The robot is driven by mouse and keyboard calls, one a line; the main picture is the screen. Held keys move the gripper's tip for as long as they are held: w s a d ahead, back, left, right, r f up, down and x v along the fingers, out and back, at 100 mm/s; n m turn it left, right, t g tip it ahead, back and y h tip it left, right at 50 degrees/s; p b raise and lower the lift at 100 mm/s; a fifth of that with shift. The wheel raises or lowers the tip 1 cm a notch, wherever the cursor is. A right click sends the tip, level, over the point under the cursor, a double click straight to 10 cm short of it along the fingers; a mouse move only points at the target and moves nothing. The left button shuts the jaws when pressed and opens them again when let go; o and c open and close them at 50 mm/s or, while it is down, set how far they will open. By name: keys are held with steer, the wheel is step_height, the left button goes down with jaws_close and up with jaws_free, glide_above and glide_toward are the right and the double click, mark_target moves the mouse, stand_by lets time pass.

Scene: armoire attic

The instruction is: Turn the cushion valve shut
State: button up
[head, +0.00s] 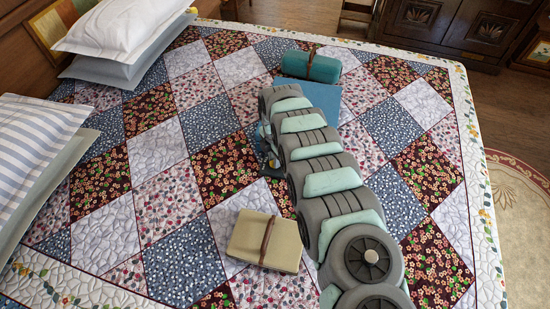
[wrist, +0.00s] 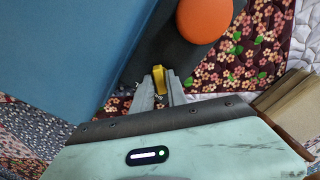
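A small yellow piece (wrist: 159,80), which looks like the valve lever, stands between my gripper's fingertips (wrist: 160,85) in the wrist view. The grey fingers lie close on both sides of it; whether they press on it I cannot tell. It sits at the edge of a dark grey pad (wrist: 166,50), with a round orange knob or cap (wrist: 205,18) beyond to the right. A large blue flat cushion or mat (wrist: 75,50) fills the left. In the head view my arm hides the gripper and valve; part of the blue mat (head: 327,97) shows beside it.
All this lies on a patchwork quilt (head: 155,190) on a bed. A strapped tan book or box (head: 262,240) lies left of my arm; its edge also shows in the wrist view (wrist: 290,105). A strapped teal roll (head: 311,66) lies at the far side. Pillows (head: 120,28) are at left.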

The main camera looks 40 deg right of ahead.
steer(key=o, duration=0.3)
steer(key=shift+r, duration=0.15)
step_height(320, 180, up, 11)
steer(key=shift+f+b, duration=0.2)
steer(key=shift+b, duration=0.25)
stand_by(0.6)
